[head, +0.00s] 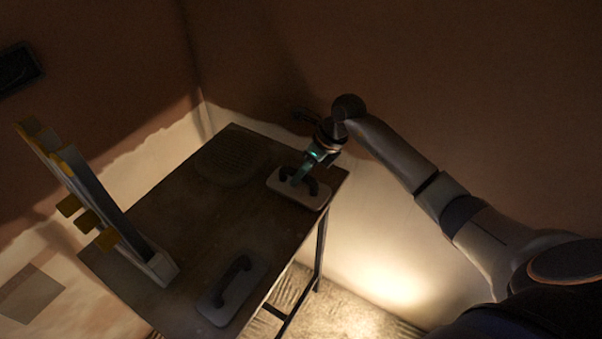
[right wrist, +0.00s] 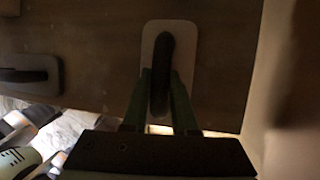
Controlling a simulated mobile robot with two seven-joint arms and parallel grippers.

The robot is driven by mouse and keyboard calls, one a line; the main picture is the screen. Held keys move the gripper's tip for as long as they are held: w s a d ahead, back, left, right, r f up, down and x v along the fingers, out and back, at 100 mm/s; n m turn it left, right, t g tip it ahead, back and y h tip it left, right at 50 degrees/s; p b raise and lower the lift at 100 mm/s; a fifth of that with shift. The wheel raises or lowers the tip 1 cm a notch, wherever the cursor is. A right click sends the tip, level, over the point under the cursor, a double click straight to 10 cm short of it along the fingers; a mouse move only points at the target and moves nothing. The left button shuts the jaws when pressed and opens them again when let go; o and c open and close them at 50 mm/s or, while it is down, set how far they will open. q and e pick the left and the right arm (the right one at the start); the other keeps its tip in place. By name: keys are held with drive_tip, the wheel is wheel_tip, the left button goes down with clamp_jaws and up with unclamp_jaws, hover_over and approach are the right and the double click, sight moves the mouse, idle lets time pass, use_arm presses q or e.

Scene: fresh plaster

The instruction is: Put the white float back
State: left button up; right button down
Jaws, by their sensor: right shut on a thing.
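A float with a pale, whitish plate (head: 300,198) and a dark handle lies at the far right corner of the dark table. It also shows in the right wrist view (right wrist: 184,55). My right gripper (head: 303,177) reaches down over it from the right. Its two green fingers, seen in the right wrist view (right wrist: 161,88), are shut on the dark handle. The plate appears to rest on the tabletop, though a small gap beneath it cannot be ruled out. My left gripper is not in view.
A second, greyer float (head: 222,303) lies at the table's near edge. A tilted rack (head: 92,195) with yellow pieces stands on the left. A faint round shape (head: 225,165) lies at the back of the table (head: 190,220). Walls close in behind and right.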

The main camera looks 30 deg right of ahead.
drive_tip(key=shift+f, duration=0.15)
drive_tip(key=c, duration=0.6)
unclamp_jaws()
drive_tip(key=p+v, duration=0.5)
drive_tip(key=v, duration=0.3)
drive_tip(key=shift+a, duration=0.1)
drive_tip(key=shift+a, duration=0.1)
idle(0.6)
